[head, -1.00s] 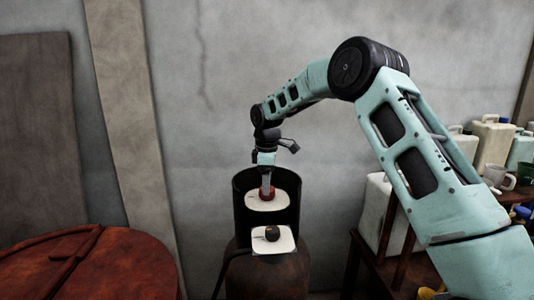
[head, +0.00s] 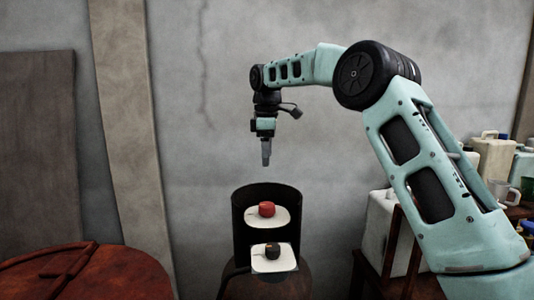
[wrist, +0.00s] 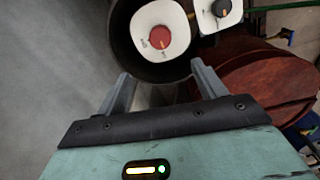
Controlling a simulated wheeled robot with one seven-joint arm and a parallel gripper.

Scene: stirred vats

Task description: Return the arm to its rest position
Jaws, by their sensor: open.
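My gripper (head: 266,152) hangs pointing down from my raised arm, above the black curved housing (head: 240,215). In the wrist view the two fingers of my gripper (wrist: 160,88) are spread apart with nothing between them. The red knob (head: 267,209) sits on a white plate (head: 285,219) inside the housing, apart from and below the fingertips. It also shows in the wrist view (wrist: 159,38). A dark knob (head: 273,250) sits on a second white plate (head: 288,264) lower and in front.
A rusty red vat lid (head: 120,275) lies at the lower left. Pale jugs (head: 492,158) and a mug (head: 499,192) stand on a wooden shelf at right. A large white container (head: 385,220) is beside the shelf. The grey wall (head: 200,130) stands behind; the air around the gripper is clear.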

